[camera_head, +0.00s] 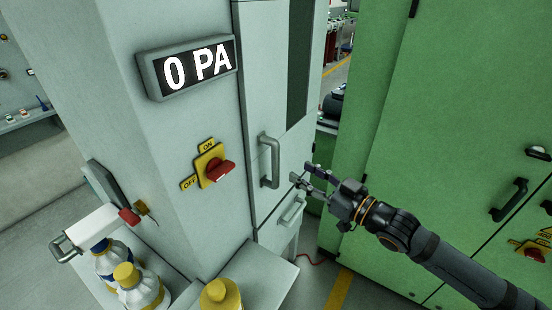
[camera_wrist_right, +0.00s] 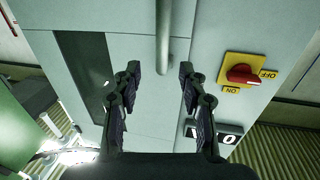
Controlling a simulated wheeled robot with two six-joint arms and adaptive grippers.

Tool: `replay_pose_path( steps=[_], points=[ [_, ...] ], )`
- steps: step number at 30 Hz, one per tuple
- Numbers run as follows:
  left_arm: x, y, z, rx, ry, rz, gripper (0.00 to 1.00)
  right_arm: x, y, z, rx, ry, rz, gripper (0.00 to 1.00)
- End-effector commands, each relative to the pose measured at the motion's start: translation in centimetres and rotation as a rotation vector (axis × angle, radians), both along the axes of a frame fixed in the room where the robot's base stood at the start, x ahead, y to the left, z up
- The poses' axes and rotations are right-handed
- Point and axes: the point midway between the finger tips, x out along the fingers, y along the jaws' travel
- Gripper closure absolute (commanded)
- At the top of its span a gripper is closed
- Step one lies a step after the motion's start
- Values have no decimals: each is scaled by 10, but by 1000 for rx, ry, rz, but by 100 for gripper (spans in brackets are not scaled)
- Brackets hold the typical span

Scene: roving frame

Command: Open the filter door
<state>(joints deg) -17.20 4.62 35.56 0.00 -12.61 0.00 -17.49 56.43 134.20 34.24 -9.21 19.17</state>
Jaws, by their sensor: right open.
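The filter door (camera_head: 278,95) is a light grey panel on the side of the cabinet, and it looks closed. A grey vertical bar handle (camera_head: 269,160) is on it. My right gripper (camera_head: 308,178) is open and empty, to the right of the handle and apart from it in the head view. In the right wrist view the handle (camera_wrist_right: 162,40) lies between the lines of my two open fingers (camera_wrist_right: 160,72), beyond or near their tips; the exact gap cannot be told. My left gripper is not in view.
A display (camera_head: 190,68) reads 0 PA above a red switch (camera_head: 216,170) on a yellow ON/OFF plate. A second handle (camera_head: 292,210) is lower down. Bottles with yellow caps (camera_head: 140,285) stand on a cart at bottom left. A green cabinet (camera_head: 450,110) is on the right.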

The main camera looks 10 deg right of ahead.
Motion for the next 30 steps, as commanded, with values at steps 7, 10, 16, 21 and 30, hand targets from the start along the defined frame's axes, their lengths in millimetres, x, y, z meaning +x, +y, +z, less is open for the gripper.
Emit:
replay_pose_path(
  steps=[7, 10, 16, 21, 30],
  points=[
    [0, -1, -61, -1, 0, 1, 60, 17, 10, -11, 7, -7, -2, 58],
    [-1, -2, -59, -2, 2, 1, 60, 23, 15, 0, 7, -4, 1, 58],
    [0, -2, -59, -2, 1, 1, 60, 36, 24, 0, 8, -3, 1, 58],
    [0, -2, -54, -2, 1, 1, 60, 51, 35, 2, 7, -2, 7, 58],
    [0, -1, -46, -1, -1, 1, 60, 78, 54, 1, 3, -1, 9, 58]
  ],
)
